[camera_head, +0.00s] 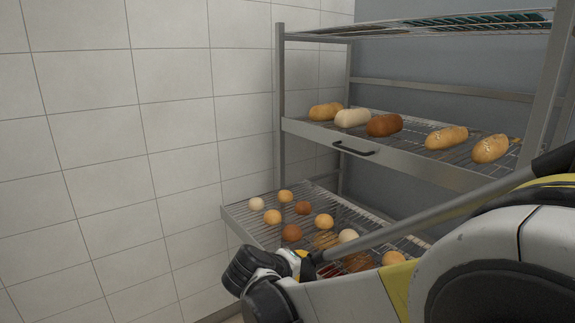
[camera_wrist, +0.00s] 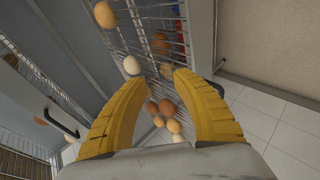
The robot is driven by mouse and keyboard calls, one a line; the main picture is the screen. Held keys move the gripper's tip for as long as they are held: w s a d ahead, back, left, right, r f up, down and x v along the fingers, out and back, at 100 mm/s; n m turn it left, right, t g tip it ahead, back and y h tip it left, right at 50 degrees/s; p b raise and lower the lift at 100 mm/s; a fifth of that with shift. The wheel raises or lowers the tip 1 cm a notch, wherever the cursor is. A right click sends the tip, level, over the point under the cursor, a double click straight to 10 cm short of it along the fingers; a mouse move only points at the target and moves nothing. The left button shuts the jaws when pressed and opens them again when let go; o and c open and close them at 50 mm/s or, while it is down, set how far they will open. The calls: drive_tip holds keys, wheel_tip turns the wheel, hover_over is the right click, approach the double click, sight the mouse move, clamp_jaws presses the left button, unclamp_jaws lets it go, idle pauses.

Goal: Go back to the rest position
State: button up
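My gripper (camera_wrist: 160,82) shows in the wrist view as two curved yellow fingers. They are spread apart with nothing held between them. Beyond the fingertips is a wire shelf with round brown and pale rolls, apart from the fingers as far as I can tell. In the head view my arm reaches in from the right and hides part of the lower wire shelf (camera_head: 238,213). The gripper's fingers cannot be made out there.
A metal rack stands against the wall. Its middle shelf (camera_head: 405,160), with a dark handle (camera_head: 354,149), bears several long loaves (camera_head: 384,125). The lower shelf sticks out, with several round rolls (camera_head: 292,232) on it. A tiled wall (camera_head: 110,140) is at left.

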drive_tip(key=s+d+r+m+g+y, duration=0.2)
drive_tip(key=s+d+r+m+y, duration=0.15)
drive_tip(key=s+d, duration=0.75)
drive_tip(key=s+d+m+y, duration=0.2)
drive_tip(key=s+d+m, duration=0.1)
drive_tip(key=s, duration=1)
drive_tip(key=shift+d+f+m+t, duration=0.2)
drive_tip(key=shift+f+m+t, duration=0.1)
drive_tip(key=shift+m, duration=0.35)
